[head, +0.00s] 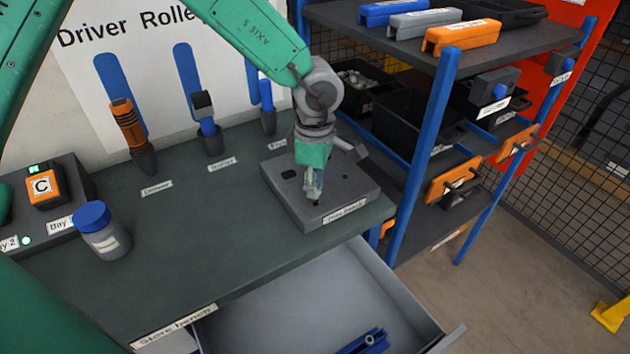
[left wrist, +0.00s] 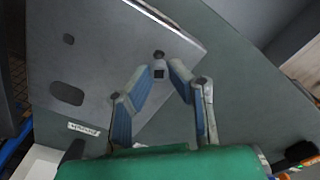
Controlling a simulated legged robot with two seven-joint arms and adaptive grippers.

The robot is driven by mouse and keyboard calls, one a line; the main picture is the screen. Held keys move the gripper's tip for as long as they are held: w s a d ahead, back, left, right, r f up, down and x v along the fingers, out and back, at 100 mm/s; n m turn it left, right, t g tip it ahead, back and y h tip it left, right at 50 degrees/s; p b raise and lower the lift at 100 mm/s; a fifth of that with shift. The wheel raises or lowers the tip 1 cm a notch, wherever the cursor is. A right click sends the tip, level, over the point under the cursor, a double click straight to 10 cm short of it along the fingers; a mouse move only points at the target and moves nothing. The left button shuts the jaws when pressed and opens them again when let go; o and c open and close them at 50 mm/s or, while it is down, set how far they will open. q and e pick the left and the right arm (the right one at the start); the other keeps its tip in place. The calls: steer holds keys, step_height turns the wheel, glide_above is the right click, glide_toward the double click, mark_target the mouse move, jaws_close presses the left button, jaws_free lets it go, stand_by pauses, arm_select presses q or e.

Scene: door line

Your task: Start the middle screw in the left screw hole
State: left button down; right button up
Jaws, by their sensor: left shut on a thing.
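A grey fixture block (head: 345,190) lies on the bench, with dark holes in its top. In the head view my left gripper (head: 313,192) points down just above the block's front part. In the left wrist view the two blue-padded fingers of my left gripper (left wrist: 163,72) close around a small grey screw-like piece with a dark square face (left wrist: 158,72). A dark round spot (left wrist: 158,54) shows just beyond it; I cannot tell whether it is a hole or part of the screw. A round hole (left wrist: 68,39) and an oval hole (left wrist: 67,93) are apart from the fingers. My right gripper is not in view.
A blue-lidded jar (head: 103,232) stands on the bench at left. Tools, including an orange-handled driver (head: 130,122), stand in holders at the back. An open drawer (head: 300,310) juts out in front. A blue-posted shelf (head: 425,160) stands close at right.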

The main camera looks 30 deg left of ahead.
arm_select(q)
steer(key=shift+a, duration=0.15)
stand_by(0.3)
steer(key=shift+f, duration=0.4)
stand_by(0.6)
steer(key=shift+p, duration=0.4)
steer(key=shift+p, duration=0.3)
steer(key=shift+f, duration=0.15)
stand_by(0.7)
steer(key=c, duration=1.4)
jaws_free()
